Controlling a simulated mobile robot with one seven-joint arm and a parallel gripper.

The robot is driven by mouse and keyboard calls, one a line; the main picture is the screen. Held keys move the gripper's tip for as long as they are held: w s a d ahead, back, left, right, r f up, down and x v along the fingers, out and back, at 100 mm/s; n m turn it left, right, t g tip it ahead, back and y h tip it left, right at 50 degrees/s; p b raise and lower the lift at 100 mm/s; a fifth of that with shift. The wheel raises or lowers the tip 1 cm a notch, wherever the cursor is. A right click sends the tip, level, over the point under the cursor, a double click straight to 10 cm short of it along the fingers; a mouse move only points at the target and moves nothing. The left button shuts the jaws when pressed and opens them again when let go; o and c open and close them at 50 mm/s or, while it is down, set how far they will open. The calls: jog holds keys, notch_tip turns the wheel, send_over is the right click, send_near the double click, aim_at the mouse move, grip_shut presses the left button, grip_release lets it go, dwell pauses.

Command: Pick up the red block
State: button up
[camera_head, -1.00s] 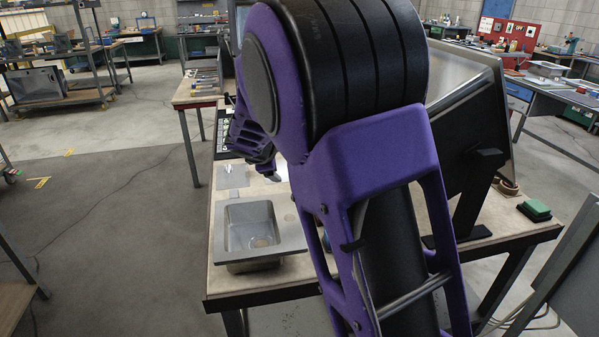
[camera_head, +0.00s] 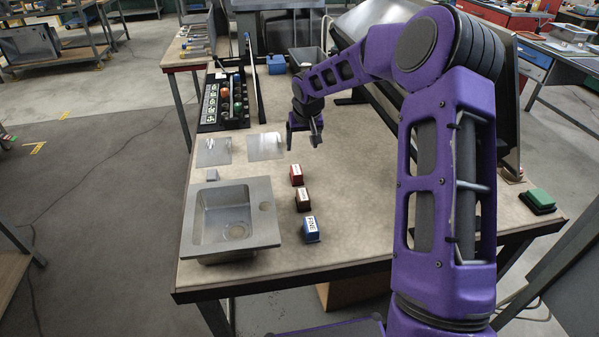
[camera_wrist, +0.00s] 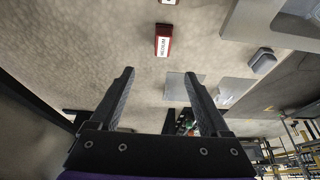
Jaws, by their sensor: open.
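The red block (camera_head: 297,175) has a white label on its upper face and sits on the bench, to the right of the sink's far corner. It also shows in the wrist view (camera_wrist: 163,40), top middle, beyond the fingertips. My gripper (camera_head: 304,141) is open and empty above the bench, a little beyond the red block in the head view and apart from it. In the wrist view both fingers of my gripper (camera_wrist: 160,75) are spread with only bench between them.
A dark block (camera_head: 303,200) and a blue block (camera_head: 311,229) stand in a row in front of the red block. A metal sink (camera_head: 197,215) is at their left. Two flat clear sheets (camera_head: 265,147) lie behind the sink. A black tray (camera_head: 208,128) of items is farther back.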

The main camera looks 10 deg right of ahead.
send_near(297, 170)
jog(key=x, duration=0.5)
jog(key=shift+w+d+f, duration=0.15)
jog(key=shift+w+d, duration=0.05)
jog(key=shift+w, duration=0.05)
jog(key=shift+a+x, duration=0.15)
jog(key=shift+x, duration=1.15)
jog(key=shift+a+x, duration=0.1)
jog(key=shift+x, duration=1.2)
jog(key=shift+s, duration=0.15)
grip_shut()
